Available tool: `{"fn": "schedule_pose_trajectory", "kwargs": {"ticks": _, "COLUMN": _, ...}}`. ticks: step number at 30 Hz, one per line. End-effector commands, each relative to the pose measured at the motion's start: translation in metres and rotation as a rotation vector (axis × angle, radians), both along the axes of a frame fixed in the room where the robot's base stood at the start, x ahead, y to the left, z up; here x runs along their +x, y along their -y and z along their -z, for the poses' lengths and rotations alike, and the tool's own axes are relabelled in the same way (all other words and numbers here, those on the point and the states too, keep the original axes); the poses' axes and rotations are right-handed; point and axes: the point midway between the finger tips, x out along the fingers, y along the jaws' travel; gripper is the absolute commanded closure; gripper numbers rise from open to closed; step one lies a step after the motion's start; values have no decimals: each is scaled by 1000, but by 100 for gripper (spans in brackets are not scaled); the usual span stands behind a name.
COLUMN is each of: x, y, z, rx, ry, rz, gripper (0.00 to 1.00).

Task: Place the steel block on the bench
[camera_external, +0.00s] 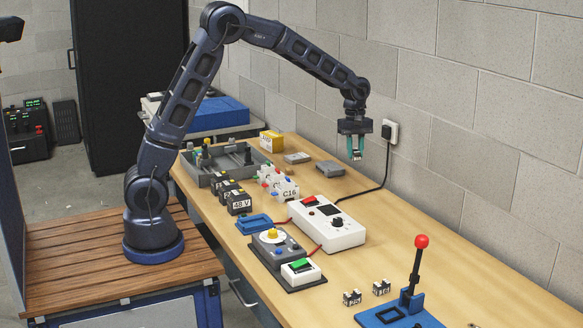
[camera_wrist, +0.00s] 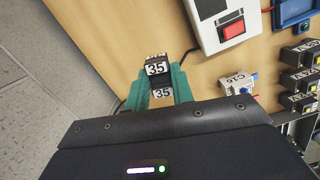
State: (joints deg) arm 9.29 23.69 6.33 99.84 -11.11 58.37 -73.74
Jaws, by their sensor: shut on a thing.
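My gripper (camera_external: 356,156) hangs fingers-down above the back part of the wooden bench (camera_external: 400,215), close to the wall. Its teal fingers are shut on a small block, which I take to be the steel block (camera_wrist: 157,68). In the wrist view (camera_wrist: 163,92) the block sits between the fingertips. It looks dark and carries white labels reading 35 on two faces. In the external view it is only a small greyish patch between the fingers. The block appears clear of the bench top, which also shows in the wrist view (camera_wrist: 110,35).
A white power unit (camera_external: 327,222) with a red switch stands mid-bench. Its cable runs up to a wall socket (camera_external: 390,131) beside my gripper. Small labelled parts (camera_external: 240,202), a grey tray (camera_external: 220,165) and flat grey pieces (camera_external: 330,168) lie leftward. A red-knobbed lever (camera_external: 415,270) stands in front.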

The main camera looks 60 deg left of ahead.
Motion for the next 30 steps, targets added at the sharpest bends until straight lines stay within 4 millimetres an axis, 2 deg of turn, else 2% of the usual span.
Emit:
{"fn": "schedule_pose_trajectory", "kwargs": {"ticks": 1, "x": -7, "y": 25, "z": 0, "rx": -1, "ry": 0, "rz": 49, "gripper": 100}}
{"fn": "schedule_pose_trajectory", "kwargs": {"ticks": 3, "x": -16, "y": 54, "z": -1, "rx": -1, "ry": 0, "rz": 113, "gripper": 100}}
{"fn": "schedule_pose_trajectory", "kwargs": {"ticks": 8, "x": -41, "y": 117, "z": -1, "rx": 0, "ry": 0, "rz": 257, "gripper": 100}}
{"fn": "schedule_pose_trajectory", "kwargs": {"ticks": 15, "x": -90, "y": 206, "z": -1, "rx": -1, "ry": 1, "rz": 473, "gripper": 100}}
{"fn": "schedule_pose_trajectory", "kwargs": {"ticks": 23, "x": -157, "y": 290, "z": -2, "rx": -2, "ry": 1, "rz": 708, "gripper": 100}}
{"fn": "schedule_pose_trajectory", "kwargs": {"ticks": 30, "x": -228, "y": 356, "z": -2, "rx": -1, "ry": 2, "rz": 926, "gripper": 100}}
